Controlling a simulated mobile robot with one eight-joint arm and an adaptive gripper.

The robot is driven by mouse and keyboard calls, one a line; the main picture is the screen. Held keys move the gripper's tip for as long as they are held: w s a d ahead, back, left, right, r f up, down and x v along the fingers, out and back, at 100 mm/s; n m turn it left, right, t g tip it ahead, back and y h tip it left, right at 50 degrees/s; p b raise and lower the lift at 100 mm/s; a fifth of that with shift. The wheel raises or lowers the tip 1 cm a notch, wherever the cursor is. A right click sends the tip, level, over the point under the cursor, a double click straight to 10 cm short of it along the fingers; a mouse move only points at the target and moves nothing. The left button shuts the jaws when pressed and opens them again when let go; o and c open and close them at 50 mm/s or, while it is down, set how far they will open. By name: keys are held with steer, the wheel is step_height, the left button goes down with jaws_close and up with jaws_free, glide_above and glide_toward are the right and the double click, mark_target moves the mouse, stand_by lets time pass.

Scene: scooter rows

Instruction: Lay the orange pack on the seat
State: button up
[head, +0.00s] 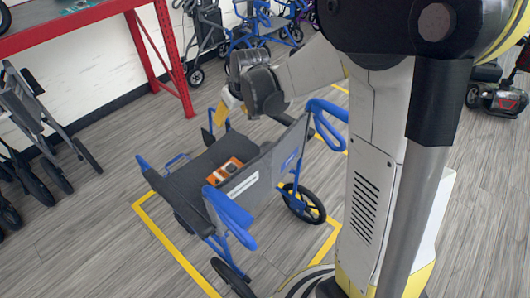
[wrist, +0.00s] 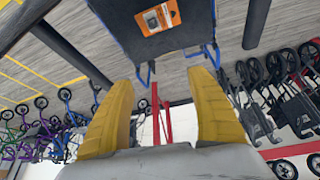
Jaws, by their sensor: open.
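A blue-framed wheelchair with a dark grey seat (head: 196,165) stands inside a yellow floor outline. The orange pack (head: 225,172) lies flat on the seat, close to the backrest. In the wrist view, the pack (wrist: 159,17) lies on the dark seat (wrist: 192,28) at the top of the picture. My gripper (wrist: 163,88) is open, its two yellow fingers apart with nothing between them. In the head view, my gripper (head: 222,112) is above the far side of the wheelchair, apart from the pack, partly hidden by my wrist.
A red-framed bench (head: 160,50) stands at the back left. Folded walkers (head: 40,120) line the left wall. Several blue and grey rollators (head: 250,25) stand at the back. A mobility scooter (head: 500,95) is at the right. The floor left of the wheelchair is clear.

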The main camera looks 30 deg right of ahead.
steer(key=s+a+r+m+t, duration=0.1)
steer(key=s+r, duration=0.9)
steer(key=s, duration=0.5)
steer(key=s+m, duration=0.1)
steer(key=s, duration=0.9)
steer(key=shift+s+a+f+t+h, duration=0.2)
steer(key=shift+s+f+t+h, duration=0.1)
steer(key=shift+s+t+h, duration=0.1)
